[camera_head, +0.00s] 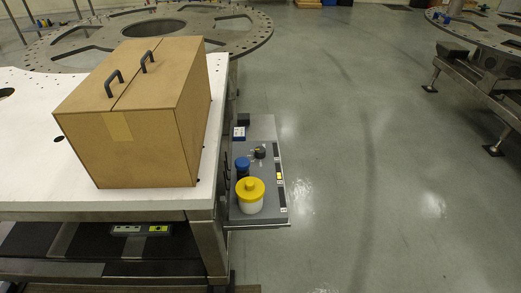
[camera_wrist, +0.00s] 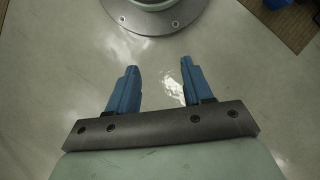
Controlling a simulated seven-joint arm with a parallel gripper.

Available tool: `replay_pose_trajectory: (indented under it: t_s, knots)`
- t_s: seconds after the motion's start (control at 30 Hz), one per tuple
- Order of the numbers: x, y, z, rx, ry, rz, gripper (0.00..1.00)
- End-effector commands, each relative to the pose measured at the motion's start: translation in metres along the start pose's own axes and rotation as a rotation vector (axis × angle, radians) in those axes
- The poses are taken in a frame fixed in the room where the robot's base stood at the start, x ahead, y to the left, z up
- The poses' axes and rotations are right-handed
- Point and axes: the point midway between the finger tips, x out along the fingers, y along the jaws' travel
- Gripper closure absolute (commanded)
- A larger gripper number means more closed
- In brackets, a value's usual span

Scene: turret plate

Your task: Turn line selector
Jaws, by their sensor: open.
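A grey control panel (camera_head: 249,207) is fixed at the right side of the white table in the head view. A small black knob (camera_head: 260,152), which looks like the line selector, stands on its upper part. Its exact pointing direction is too small to tell. My gripper (camera_wrist: 160,66) shows only in the wrist view. Its two blue fingers are apart with nothing between them, above bare floor. The panel is not in the wrist view.
A cardboard box (camera_head: 138,112) with two black handles stands on the white table (camera_head: 27,140), left of the panel. A round metal turret plate (camera_head: 243,40) lies behind it. Another metal stand (camera_head: 483,62) is at the far right. The floor (camera_head: 390,180) right of the panel is clear.

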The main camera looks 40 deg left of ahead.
Motion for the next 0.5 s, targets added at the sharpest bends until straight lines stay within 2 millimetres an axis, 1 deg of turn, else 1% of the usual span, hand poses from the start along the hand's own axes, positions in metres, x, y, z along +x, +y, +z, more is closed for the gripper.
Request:
replay_pose_trajectory:
  t_s: [0.03,0.2,0.23,0.47,0.5]
  knots:
    - [-0.013,0.000,-0.011,-0.001,0.028,0.000,0.44]
    - [-0.056,-0.002,-0.042,-0.006,0.112,0.001,0.28]
    - [-0.064,-0.002,-0.048,-0.007,0.127,0.002,0.26]
    - [-0.126,-0.011,-0.088,-0.031,0.232,0.008,0.26]
    - [-0.137,-0.013,-0.095,-0.038,0.250,0.009,0.26]
